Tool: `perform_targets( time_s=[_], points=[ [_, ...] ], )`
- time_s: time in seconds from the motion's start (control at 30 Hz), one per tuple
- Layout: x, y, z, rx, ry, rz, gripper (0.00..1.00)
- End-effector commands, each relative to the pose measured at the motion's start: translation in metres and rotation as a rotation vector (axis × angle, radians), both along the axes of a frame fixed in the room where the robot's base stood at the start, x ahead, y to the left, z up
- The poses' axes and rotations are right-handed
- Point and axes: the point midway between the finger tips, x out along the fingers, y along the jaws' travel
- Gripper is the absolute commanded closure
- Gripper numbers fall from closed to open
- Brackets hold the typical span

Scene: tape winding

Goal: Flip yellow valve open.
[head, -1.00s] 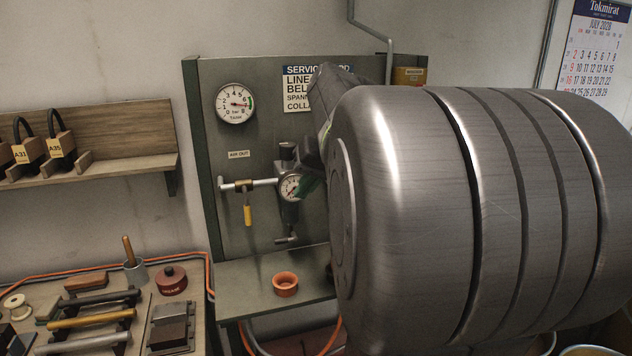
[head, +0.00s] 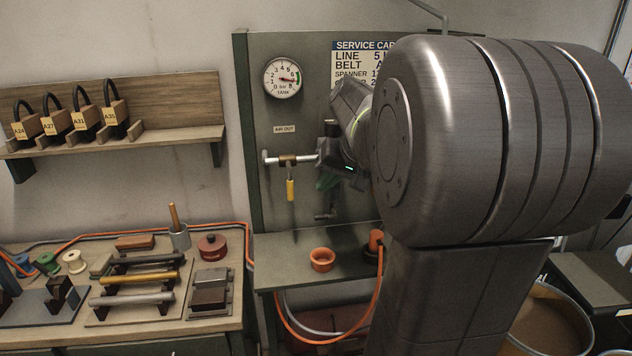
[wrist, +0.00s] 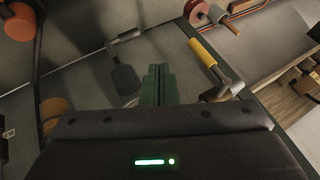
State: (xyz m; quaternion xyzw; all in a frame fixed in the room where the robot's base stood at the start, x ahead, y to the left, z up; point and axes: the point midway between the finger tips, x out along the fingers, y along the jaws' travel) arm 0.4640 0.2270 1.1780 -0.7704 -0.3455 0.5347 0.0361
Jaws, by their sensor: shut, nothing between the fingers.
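The yellow valve lever (head: 291,190) hangs straight down from a brass-coloured valve body on the silver pipe (head: 272,159), below the "AIR OUT" label. In the wrist view the yellow lever (wrist: 203,52) lies up and to the right of my fingers, with a visible gap. My gripper (head: 327,182) has green fingers and is to the right of the lever in the head view, in front of the regulator. The fingers also show in the wrist view (wrist: 157,85), pressed together and empty. My arm and gripper hide most of the regulator.
A tank gauge (head: 282,78) is above the pipe on the green panel. A workbench with tools, a red tin (head: 212,247) and a padlock shelf (head: 110,144) are at left. The panel left of the lever is clear.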

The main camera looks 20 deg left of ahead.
Motion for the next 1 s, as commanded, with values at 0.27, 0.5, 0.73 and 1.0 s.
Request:
perform_targets(
  time_s=[0.27,0.5,0.73,1.0],
  points=[
    [-0.008,0.035,-0.01,0.0,0.0,0.002,1.0],
    [-0.011,0.045,-0.011,-0.001,0.0,0.0,1.0],
    [-0.011,0.045,-0.011,0.0,-0.001,-0.001,1.0],
    [-0.012,0.046,-0.012,0.0,-0.001,0.0,1.0]
  ],
)
